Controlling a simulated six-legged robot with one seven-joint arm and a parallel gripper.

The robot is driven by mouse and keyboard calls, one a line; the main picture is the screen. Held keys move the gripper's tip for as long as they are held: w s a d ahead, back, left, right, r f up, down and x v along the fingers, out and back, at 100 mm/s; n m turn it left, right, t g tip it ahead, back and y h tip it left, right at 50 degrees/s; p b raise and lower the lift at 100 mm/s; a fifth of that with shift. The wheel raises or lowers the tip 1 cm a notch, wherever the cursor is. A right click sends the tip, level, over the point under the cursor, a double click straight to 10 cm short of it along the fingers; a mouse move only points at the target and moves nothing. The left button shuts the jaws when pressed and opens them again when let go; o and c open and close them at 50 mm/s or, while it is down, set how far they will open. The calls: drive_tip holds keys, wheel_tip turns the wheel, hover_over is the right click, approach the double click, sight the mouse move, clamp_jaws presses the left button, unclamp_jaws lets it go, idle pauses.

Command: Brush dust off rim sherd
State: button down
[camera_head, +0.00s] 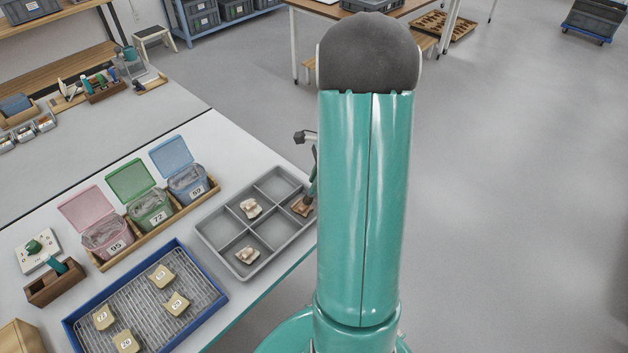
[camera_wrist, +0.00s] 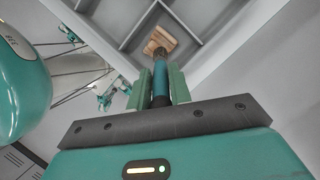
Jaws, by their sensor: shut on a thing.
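The grey divided tray (camera_head: 213,236) stands near the table's right edge. A tan-brown sherd (camera_head: 301,207) lies in its right-hand compartment, partly hidden by my arm; it also shows in the wrist view (camera_wrist: 160,40). My gripper (camera_wrist: 161,82) is shut on a brush with a blue handle (camera_wrist: 160,84). The brush's dark end points at the sherd and overlaps it in the wrist view. I cannot tell whether bristles touch it. In the head view my arm hides most of the gripper.
Pale sherds (camera_head: 250,208) lie in other tray compartments. A blue-rimmed rack (camera_head: 75,338) holds several numbered sherds. Pink, green and blue lidded boxes (camera_head: 150,208) stand in a wooden holder behind it. Open floor (camera_head: 500,200) lies to the right.

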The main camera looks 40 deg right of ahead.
drive_tip(key=shift+a, duration=0.9)
drive_tip(key=shift+d, duration=0.95)
drive_tip(key=shift+r, duration=2.95)
drive_tip(key=shift+r, duration=0.1)
drive_tip(key=shift+r, duration=1.45)
